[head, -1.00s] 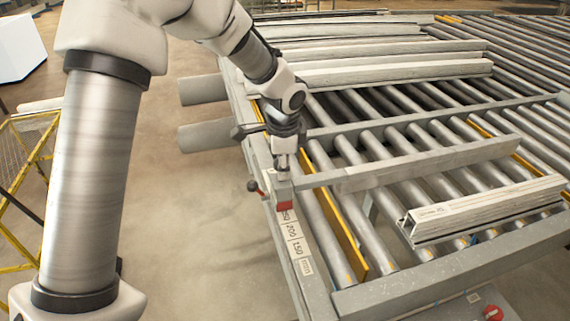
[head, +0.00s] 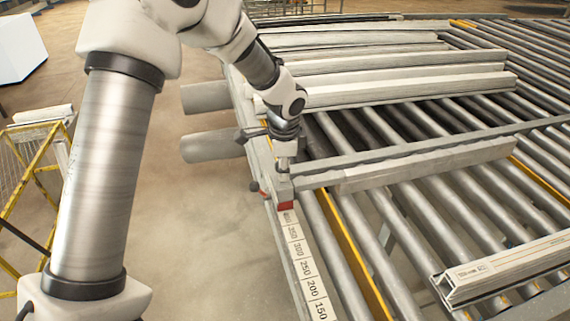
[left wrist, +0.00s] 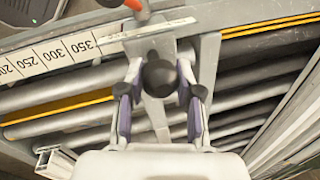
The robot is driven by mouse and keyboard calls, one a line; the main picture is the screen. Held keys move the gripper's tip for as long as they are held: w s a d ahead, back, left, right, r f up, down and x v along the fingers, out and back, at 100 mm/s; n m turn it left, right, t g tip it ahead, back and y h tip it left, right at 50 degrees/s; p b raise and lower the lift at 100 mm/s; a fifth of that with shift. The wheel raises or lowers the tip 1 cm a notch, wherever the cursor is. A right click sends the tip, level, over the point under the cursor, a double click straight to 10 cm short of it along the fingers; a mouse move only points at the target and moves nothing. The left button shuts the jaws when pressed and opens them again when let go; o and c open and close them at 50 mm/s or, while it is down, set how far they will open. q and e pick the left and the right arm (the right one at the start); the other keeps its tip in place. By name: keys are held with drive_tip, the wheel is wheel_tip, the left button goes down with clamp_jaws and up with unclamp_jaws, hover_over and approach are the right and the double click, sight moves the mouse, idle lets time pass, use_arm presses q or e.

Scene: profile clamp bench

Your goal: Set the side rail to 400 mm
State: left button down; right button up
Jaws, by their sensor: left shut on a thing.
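The side rail (head: 425,165) is a long grey bar lying across the rollers, joined at its left end to a carriage (head: 279,187) on the bench edge. A red pointer (head: 286,205) on the carriage sits over the white scale (head: 308,268). My right gripper is not in view.
An aluminium profile (head: 510,268) lies on the rollers at the front right. Several pale profiles (head: 390,85) lie behind the side rail. A yellow strip (head: 352,255) runs beside the scale. A yellow wire cage (head: 35,170) stands at the left.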

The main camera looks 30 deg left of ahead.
use_arm(q)
drive_tip(key=shift+w+r, duration=0.25)
drive_tip(key=shift+r, duration=0.05)
drive_tip(key=c, duration=1.1)
unclamp_jaws()
drive_tip(key=shift+a, duration=0.1)
drive_tip(key=o, duration=0.3)
drive_tip(key=shift+s+a, duration=0.1)
drive_tip(key=shift+a, duration=0.05)
drive_tip(key=shift+o, duration=0.2)
drive_tip(key=shift+s+a+f, duration=0.1)
drive_tip(key=shift+s+a, duration=0.05)
drive_tip(key=shift+a, duration=0.15)
drive_tip(key=shift+d+r, duration=0.2)
drive_tip(key=shift+r, duration=0.05)
wheel_tip(320, 180, up, 11)
drive_tip(key=s+d, duration=0.1)
drive_tip(key=shift+s+r, duration=0.15)
drive_tip(key=shift+s, duration=0.25)
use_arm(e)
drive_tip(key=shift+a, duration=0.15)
